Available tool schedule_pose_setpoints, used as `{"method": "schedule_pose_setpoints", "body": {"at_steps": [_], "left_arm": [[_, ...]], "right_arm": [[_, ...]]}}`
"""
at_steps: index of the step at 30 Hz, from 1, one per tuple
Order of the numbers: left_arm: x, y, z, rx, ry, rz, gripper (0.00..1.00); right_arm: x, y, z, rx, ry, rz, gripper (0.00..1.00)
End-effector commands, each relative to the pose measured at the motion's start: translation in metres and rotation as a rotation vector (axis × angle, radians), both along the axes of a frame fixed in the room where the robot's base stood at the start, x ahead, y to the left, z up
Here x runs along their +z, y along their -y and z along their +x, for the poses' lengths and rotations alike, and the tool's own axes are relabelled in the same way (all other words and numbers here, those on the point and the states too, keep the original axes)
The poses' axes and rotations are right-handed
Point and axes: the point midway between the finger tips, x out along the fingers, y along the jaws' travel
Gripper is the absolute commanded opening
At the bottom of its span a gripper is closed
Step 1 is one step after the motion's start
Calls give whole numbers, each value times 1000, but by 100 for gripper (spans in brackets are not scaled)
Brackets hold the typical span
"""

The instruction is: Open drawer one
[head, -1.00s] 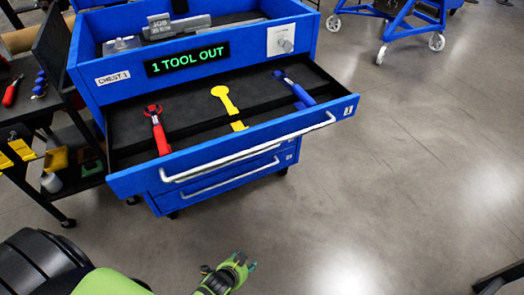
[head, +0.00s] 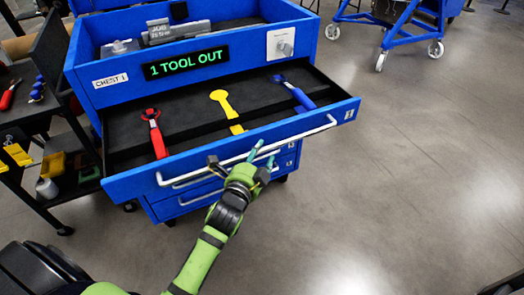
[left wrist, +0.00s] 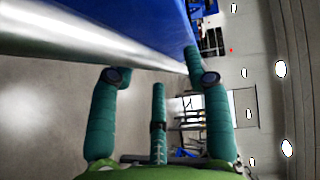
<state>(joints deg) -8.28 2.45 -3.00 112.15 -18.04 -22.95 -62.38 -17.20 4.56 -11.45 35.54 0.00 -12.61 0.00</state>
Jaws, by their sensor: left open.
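Drawer one (head: 130,186), the top drawer of the blue tool chest, is pulled out, its dark inside showing. Its white bar handle (head: 305,134) runs along the front. My left gripper (head: 243,158) is open, with its fingers at the handle near the middle of the drawer front. In the left wrist view the open fingers (left wrist: 160,80) show nothing held between them. The pale bar crosses the upper left there, close to the camera, beside the blue drawer front. I cannot tell whether a finger touches the handle. My right gripper is not in view.
The drawer holds a red tool (head: 156,135), a yellow tool (head: 226,108) and a blue tool (head: 294,92). The chest's display (head: 187,63) reads "1 TOOL OUT". A dark cart (head: 25,120) stands at left, a blue wheeled stand (head: 398,32) at upper right. Floor at right is clear.

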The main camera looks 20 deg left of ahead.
Motion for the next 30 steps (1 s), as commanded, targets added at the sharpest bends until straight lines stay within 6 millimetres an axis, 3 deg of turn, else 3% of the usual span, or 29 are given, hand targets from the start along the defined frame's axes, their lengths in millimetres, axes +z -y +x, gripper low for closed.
{"method": "schedule_pose_setpoints", "body": {"at_steps": [6, 14, 15, 18, 24, 30], "left_arm": [[-3, -1, 19, 0, 0, -1, 49], [-4, -1, 21, 0, -1, -1, 49], [-3, -1, 21, 0, -1, -1, 41], [-3, -1, 21, 0, -1, -2, 1], [-3, 0, 19, -1, -1, -3, 0], [-4, 23, 0, -2, -5, -10, 0]], "right_arm": [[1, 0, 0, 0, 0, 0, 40], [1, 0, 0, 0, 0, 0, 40], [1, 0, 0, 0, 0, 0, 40], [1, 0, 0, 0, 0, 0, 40], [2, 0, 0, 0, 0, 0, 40], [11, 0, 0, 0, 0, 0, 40]]}}
